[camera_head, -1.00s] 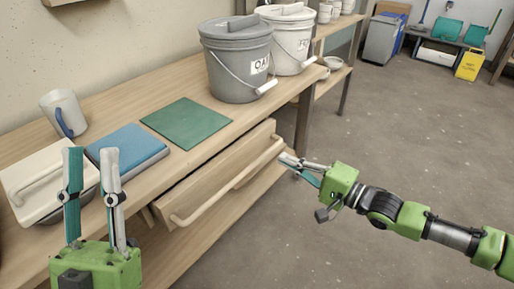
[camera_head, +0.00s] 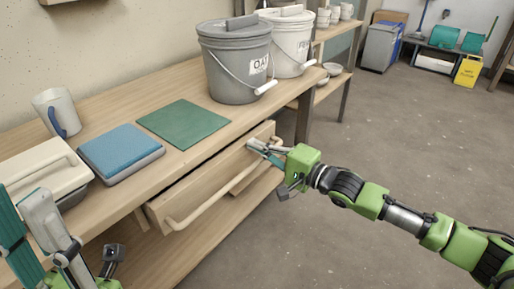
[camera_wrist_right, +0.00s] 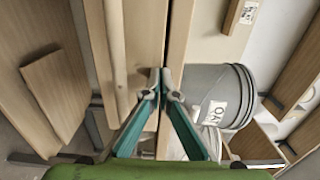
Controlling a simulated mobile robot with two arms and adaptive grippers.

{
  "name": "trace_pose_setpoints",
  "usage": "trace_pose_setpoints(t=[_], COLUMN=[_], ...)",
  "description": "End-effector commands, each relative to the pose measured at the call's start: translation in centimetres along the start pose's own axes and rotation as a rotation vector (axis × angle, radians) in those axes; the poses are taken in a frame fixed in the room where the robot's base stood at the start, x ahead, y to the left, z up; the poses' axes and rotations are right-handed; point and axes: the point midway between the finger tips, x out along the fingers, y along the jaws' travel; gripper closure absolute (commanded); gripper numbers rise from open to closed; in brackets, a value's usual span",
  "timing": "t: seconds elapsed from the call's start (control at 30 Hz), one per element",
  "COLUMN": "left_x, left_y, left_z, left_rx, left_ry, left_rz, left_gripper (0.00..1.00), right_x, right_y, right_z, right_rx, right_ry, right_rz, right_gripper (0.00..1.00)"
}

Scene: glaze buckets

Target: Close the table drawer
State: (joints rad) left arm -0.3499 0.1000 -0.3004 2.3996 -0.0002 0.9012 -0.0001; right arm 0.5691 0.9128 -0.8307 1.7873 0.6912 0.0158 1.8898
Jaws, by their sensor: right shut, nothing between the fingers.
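The wooden table drawer (camera_head: 203,184) sits partly pulled out under the table top (camera_head: 190,160), with a long pale bar handle (camera_head: 205,205) along its front. My right gripper (camera_head: 252,145) is shut and empty, with its fingertips at the far right part of the drawer front. In the right wrist view, the closed fingertips (camera_wrist_right: 160,76) are at the drawer front's (camera_wrist_right: 146,40) upper edge, beside the handle (camera_wrist_right: 115,40); whether they touch it I cannot tell. My left gripper (camera_head: 32,225) is at the lower left, its two fingers apart, partly cut off by the frame.
On the table are a grey bucket (camera_head: 236,75), a white bucket (camera_head: 292,50), a green mat (camera_head: 184,123), a blue-topped box (camera_head: 120,150), a cream-lidded container (camera_head: 40,172) and a mug (camera_head: 58,110). A wooden shelf (camera_head: 190,240) lies below. The floor at right is clear.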

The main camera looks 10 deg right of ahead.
Motion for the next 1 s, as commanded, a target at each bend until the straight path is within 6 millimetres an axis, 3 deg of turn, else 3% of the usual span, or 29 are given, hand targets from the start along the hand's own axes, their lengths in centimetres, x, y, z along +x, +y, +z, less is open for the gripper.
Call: trace_pose_setpoints(t=[0.17, 0.43, 0.83, 1.0], left_x=[0.1, 2.0, 1.9, 2.3], left_y=[0.0, 0.0, 0.0, -0.2], left_z=[0.0, -0.4, -0.3, 1.5], left_rx=[0.000, -0.001, 0.000, 0.008], left_ry=[-0.001, -0.002, -0.003, -0.089], left_rz=[0.000, 0.000, 0.000, -0.002], left_gripper=[0.73, 0.73, 0.73, 0.73], right_x=[0.1, 2.5, 2.6, 2.5], right_y=[-0.1, -0.3, 0.0, -0.1], right_z=[0.0, 0.0, 0.0, 0.2], right_rx=[0.001, 0.002, 0.001, 0.002], right_ry=[0.000, 0.001, 0.000, 0.000], right_rz=[0.000, -0.001, 0.000, 0.001], right_gripper=[1.00, 1.00, 1.00, 1.00])
